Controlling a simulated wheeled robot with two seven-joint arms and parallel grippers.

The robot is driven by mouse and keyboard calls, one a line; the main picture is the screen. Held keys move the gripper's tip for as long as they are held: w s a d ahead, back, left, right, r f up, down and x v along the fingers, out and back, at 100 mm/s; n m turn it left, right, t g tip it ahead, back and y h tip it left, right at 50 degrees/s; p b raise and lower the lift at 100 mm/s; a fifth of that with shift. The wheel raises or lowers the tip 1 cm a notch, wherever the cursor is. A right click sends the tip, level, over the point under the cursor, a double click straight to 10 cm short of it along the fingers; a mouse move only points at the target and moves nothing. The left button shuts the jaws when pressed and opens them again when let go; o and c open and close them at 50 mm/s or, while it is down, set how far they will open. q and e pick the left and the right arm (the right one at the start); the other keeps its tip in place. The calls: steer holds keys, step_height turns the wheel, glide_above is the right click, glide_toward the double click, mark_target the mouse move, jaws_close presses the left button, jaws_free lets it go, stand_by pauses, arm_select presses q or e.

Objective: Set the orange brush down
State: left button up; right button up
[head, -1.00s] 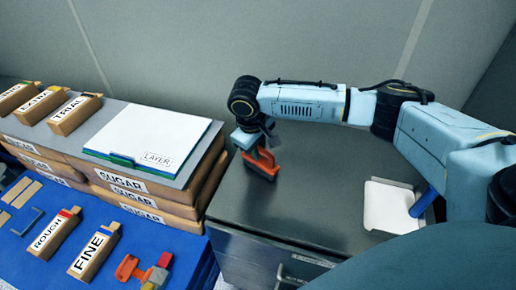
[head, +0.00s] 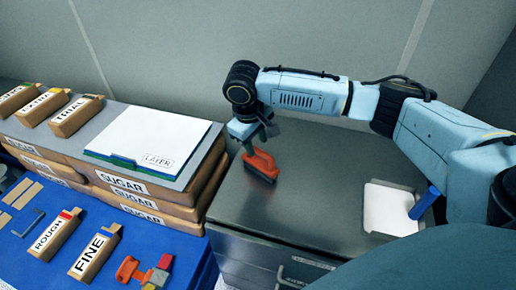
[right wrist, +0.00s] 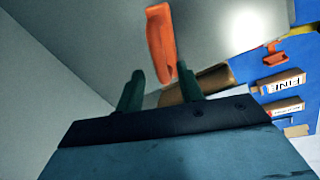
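The orange brush (head: 261,161) rests on the dark metal counter (head: 300,205), its orange handle up and its dark bristle side down. My right gripper (head: 247,138) is just above and left of the brush in the head view. In the right wrist view the fingers (right wrist: 159,88) are spread apart, and the orange brush (right wrist: 161,42) lies beyond them, its near end close to the right-hand finger. No firm hold on it shows. My left gripper is not in view.
Stacked SUGAR boxes (head: 124,184) carrying a white LAYER board (head: 150,133) stand left of the counter. A shallow tray (head: 372,186) with a white surface and an upright blue piece (head: 424,203) is at right. The counter between is clear. ROUGH and FINE boxes (head: 95,252) lie on the blue table.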

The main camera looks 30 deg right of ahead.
step_height(320, 180, up, 7)
steer(key=a, duration=0.1)
steer(key=shift+s+a+r, duration=0.2)
steer(key=shift+s, duration=0.05)
stand_by(0.4)
